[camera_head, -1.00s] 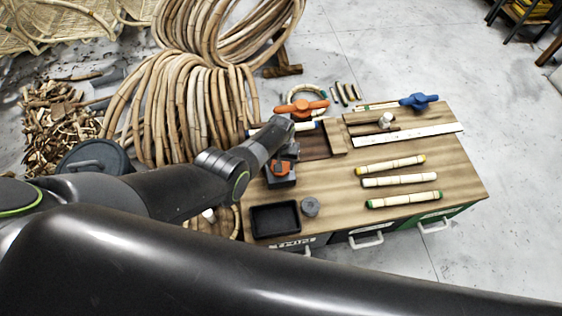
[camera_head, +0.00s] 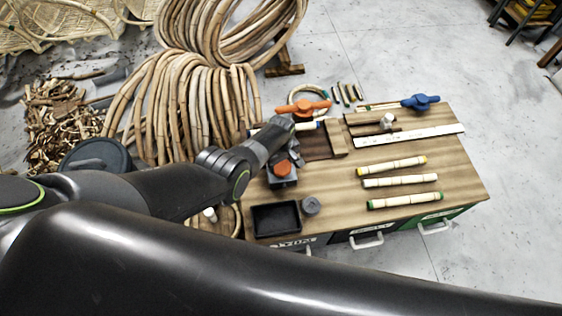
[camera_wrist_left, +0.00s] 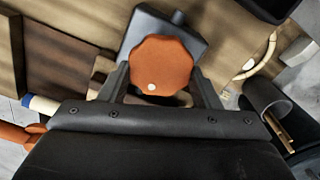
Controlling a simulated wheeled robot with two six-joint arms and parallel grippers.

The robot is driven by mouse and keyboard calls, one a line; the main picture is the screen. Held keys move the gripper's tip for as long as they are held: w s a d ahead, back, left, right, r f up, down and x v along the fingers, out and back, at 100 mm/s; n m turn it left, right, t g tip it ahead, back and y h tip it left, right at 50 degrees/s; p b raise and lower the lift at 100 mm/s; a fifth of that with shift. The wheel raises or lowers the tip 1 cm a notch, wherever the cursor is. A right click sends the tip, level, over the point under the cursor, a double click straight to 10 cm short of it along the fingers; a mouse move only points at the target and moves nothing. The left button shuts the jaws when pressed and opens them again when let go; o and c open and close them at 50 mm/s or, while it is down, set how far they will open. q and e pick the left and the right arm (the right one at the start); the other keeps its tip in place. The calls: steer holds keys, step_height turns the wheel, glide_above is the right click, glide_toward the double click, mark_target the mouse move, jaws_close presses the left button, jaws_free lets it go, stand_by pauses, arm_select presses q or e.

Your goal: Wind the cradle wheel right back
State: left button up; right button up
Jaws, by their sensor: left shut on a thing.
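The cradle wheel, an orange scalloped knob (camera_wrist_left: 160,58), sits on a dark grey block (camera_wrist_left: 186,32) in the left wrist view. A pale dot shows on the wheel's face near its lower edge. My left gripper (camera_wrist_left: 161,84) has one finger on each side of the wheel and is shut on it. In the head view the wheel (camera_head: 282,168) shows just below my left gripper (camera_head: 287,155), at the bench's left side. The wooden cradle (camera_head: 336,136) lies to the right of it, partly hidden by my arm. My right gripper is not in view.
A black tray (camera_head: 276,218) and a grey cylinder (camera_head: 311,206) are at the front left. Several banded rattan pieces (camera_head: 400,181) lie on the right, below a white ruler (camera_head: 410,135).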

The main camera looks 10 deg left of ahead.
mark_target(281, 165)
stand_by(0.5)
arm_select(q)
steer(key=o, duration=1)
steer(key=shift+r+p, duration=0.45)
steer(key=shift+r, duration=0.05)
step_height(281, 165, up, 6)
steer(key=p, duration=0.4)
steer(key=shift+f, duration=0.15)
step_height(281, 165, up, 11)
steer(key=p, duration=0.3)
steer(key=shift+f+p, duration=0.15)
steer(key=shift+p, duration=0.2)
steer(key=shift+a, duration=0.1)
